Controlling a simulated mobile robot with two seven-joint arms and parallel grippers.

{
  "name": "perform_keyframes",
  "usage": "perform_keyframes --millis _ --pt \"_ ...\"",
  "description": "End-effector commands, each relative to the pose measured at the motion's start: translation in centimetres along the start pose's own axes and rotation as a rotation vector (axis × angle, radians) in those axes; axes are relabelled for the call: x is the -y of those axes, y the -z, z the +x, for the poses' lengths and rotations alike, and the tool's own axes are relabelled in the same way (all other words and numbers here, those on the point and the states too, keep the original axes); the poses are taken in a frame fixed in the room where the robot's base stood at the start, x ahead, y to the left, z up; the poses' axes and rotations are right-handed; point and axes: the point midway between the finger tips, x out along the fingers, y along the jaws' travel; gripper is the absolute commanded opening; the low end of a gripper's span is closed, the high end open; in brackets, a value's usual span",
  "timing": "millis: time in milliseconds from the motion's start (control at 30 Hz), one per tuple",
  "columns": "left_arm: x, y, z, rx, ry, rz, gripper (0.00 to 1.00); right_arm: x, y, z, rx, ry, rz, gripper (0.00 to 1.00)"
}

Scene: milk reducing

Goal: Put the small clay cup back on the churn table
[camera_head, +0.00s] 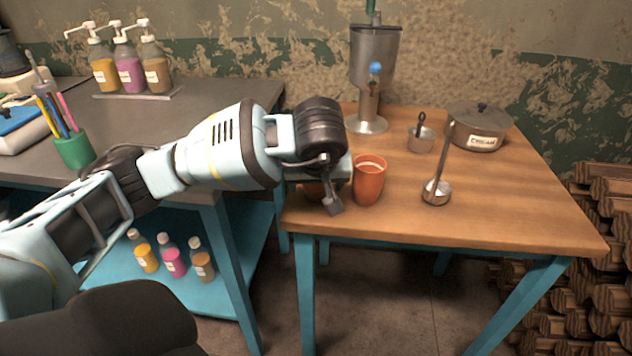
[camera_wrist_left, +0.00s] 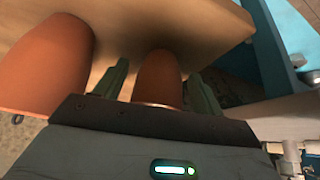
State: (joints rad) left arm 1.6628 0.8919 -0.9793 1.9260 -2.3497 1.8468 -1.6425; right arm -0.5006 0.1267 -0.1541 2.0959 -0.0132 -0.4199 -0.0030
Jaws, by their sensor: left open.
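The small clay cup (camera_wrist_left: 158,78) sits between the two green fingers of my left gripper (camera_wrist_left: 157,92) in the left wrist view, with its rim close to the palm. In the head view only a sliver of this cup (camera_head: 312,187) shows behind the gripper. My left gripper (camera_head: 325,197) is open and low at the left front edge of the wooden churn table (camera_head: 510,210). A larger clay cup (camera_head: 369,182) stands upright on the table just right of the gripper; it also shows at the left of the left wrist view (camera_wrist_left: 45,65). My right gripper is not in view.
A metal churn (camera_head: 375,60), a small pot (camera_head: 421,140), a lidded cream pot (camera_head: 480,128) and a ladle (camera_head: 436,190) stand on the wooden table. A grey counter (camera_head: 225,98) adjoins on the left with pump bottles and a green pen cup (camera_head: 75,150). The table's right front is clear.

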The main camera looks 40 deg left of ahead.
Motion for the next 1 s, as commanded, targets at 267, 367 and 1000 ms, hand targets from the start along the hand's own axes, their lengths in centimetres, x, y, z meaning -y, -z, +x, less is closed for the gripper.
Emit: perform_keyframes --millis 267,367,1000 --pt "-0.1 0.3 -2.8 -0.003 -0.004 -0.001 0.69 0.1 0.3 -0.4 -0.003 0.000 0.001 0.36" --pt "-0.1 0.3 -4.9 -0.004 -0.005 0.000 0.69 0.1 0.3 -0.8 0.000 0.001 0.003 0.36" --pt "0.0 0.2 -12.3 0.000 0.000 0.000 0.69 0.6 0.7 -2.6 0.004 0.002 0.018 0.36"
